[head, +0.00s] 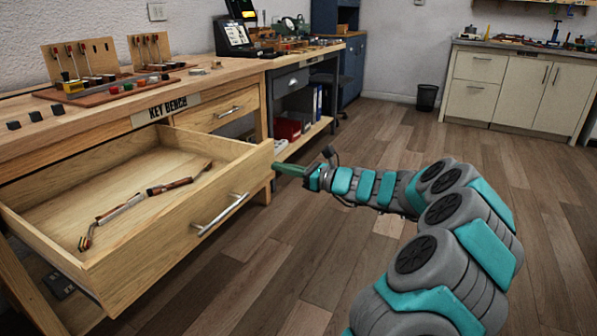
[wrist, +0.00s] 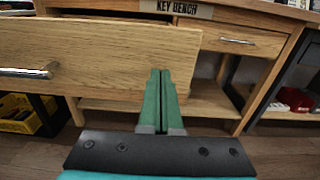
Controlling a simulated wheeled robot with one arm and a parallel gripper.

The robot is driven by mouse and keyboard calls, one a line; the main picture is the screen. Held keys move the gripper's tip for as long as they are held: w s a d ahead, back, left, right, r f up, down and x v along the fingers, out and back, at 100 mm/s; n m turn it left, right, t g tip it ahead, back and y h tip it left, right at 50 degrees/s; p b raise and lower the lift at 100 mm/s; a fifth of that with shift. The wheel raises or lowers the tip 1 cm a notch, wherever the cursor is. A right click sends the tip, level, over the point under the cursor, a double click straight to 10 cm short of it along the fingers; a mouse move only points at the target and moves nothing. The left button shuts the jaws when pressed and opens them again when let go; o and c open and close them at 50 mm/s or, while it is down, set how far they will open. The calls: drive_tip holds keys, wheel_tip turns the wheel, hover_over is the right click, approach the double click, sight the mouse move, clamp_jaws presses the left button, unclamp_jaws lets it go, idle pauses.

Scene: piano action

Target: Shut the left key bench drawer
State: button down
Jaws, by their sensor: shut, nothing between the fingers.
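The left key bench drawer (head: 165,215) is pulled well out of the bench in the head view. A few slender wood-and-metal parts (head: 135,205) lie inside it. Its front carries a silver bar handle (head: 220,213); the drawer front also fills the upper left of the wrist view (wrist: 110,55), with the handle (wrist: 30,72) at far left. My gripper (head: 277,167) has green fingers and is shut and empty. In the wrist view the fingertips (wrist: 161,72) overlap the right end of the drawer front. I cannot tell whether they touch it.
The key bench (head: 95,90) carries a rack and small parts on top. A closed right drawer (head: 218,110) sits beside the open one. A dark bench (head: 290,82) stands beyond it. The wooden floor (head: 300,235) in front is clear.

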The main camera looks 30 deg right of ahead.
drive_tip(key=shift+x, duration=1.05)
drive_tip(key=shift+a, duration=0.1)
